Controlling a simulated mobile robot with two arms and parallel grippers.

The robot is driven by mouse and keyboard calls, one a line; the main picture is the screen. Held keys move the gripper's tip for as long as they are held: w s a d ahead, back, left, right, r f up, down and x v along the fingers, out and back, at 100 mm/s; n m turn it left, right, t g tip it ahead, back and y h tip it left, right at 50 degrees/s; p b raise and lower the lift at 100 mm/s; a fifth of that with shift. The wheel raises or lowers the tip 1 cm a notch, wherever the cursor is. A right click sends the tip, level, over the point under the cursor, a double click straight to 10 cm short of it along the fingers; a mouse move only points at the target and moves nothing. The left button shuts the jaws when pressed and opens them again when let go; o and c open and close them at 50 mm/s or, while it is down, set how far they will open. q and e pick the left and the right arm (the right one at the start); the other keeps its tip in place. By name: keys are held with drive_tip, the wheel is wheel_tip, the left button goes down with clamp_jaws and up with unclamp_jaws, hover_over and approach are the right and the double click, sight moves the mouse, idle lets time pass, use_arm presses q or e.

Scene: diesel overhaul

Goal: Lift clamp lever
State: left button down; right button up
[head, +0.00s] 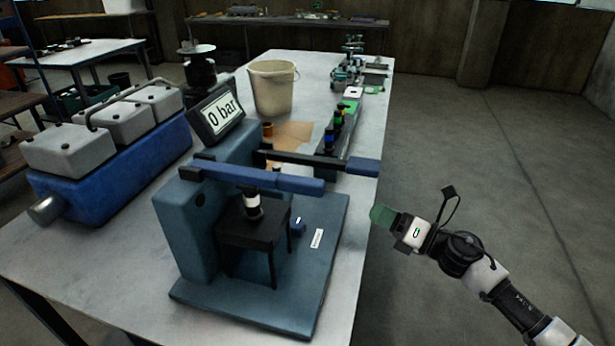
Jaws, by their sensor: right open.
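A blue test fixture (318,250) stands on the near end of the table, with a "0 bar" display (220,115) behind its upright. Two levers reach right from the upright, both about level. The nearer is a thick blue lever (270,180) passing over a black-and-white part (252,204) on a black stand (240,232). The farther is a black lever (305,160) with a blue grip (363,167). I cannot tell for sure which is the clamp lever. My right gripper (382,215) is open and empty, right of the table edge, apart from both levers. My left gripper is out of view.
A blue engine block with grey covers (110,150) stands at left. A beige bucket (273,88), brown sheet (290,135) and a row of small coloured-band parts (335,128) lie farther back on the table (340,75). The floor at right is clear.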

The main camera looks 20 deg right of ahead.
sight(324, 189)
drive_tip(key=s+a+r+n+g+y, duration=0.5)
drive_tip(key=a+r+n, duration=0.3)
drive_tip(key=r+n, duration=0.4)
drive_tip(key=shift+n+h, duration=0.3)
drive_tip(key=shift+h, duration=0.1)
drive_tip(key=p+x, duration=0.2)
drive_tip(key=x, duration=0.1)
drive_tip(key=p+x, duration=0.2)
drive_tip(key=x, duration=0.1)
drive_tip(key=s+p+x, duration=0.1)
drive_tip(key=p+x, duration=0.1)
drive_tip(key=x, duration=0.1)
drive_tip(key=shift+w+a, duration=0.1)
drive_tip(key=shift+a, duration=0.25)
drive_tip(key=shift+w+a+f+p, duration=0.1)
drive_tip(key=shift+w+a+p, duration=0.1)
drive_tip(key=shift+a+p, duration=0.15)
clamp_jaws()
